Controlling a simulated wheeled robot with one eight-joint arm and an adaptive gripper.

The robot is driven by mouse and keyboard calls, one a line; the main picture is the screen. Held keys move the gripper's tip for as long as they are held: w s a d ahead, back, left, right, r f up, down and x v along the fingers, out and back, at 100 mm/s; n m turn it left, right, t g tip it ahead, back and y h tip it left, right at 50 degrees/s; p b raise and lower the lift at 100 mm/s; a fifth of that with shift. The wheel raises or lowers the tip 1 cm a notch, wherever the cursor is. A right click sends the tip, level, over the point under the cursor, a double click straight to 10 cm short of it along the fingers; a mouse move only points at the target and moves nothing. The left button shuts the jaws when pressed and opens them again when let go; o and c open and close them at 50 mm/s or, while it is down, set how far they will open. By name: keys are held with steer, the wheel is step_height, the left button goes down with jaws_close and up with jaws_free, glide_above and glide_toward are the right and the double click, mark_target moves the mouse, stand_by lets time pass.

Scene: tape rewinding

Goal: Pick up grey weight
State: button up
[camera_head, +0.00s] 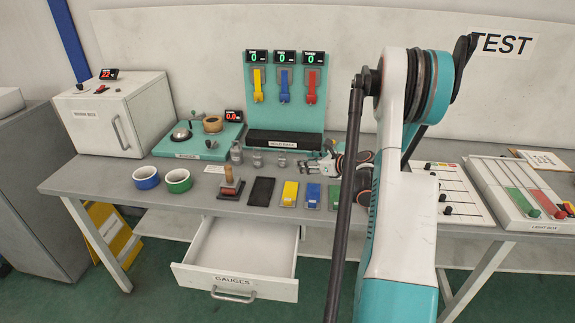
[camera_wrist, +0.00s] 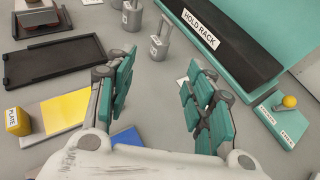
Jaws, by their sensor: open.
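Several small grey weights stand on the bench in front of the hold rack: a larger one (camera_head: 236,153), a middle one (camera_head: 257,160) and a small one (camera_head: 282,161). My gripper (camera_head: 322,166) is low over the bench, to the right of the small weight, and points left. In the wrist view my gripper (camera_wrist: 158,85) is open and empty, with teal finger pads. One grey weight (camera_wrist: 159,47) stands upright just beyond the gap between the fingertips, apart from them. Another grey weight (camera_wrist: 132,17) stands farther off.
The black hold rack (camera_head: 283,140) runs behind the weights. Yellow (camera_head: 289,194) and blue (camera_head: 313,195) plates and a black tray (camera_head: 261,191) lie in front. Blue and green cups (camera_head: 177,181) stand left. The gauges drawer (camera_head: 240,249) is open below.

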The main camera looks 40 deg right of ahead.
mark_target(285, 160)
steer(key=b+x, duration=0.1)
steer(key=x, duration=0.6)
steer(key=shift+w, duration=0.1)
steer(key=b+x, duration=0.2)
steer(key=x, duration=0.3)
steer(key=shift+w+b, duration=0.1)
steer(key=shift+b, duration=0.3)
jaws_close()
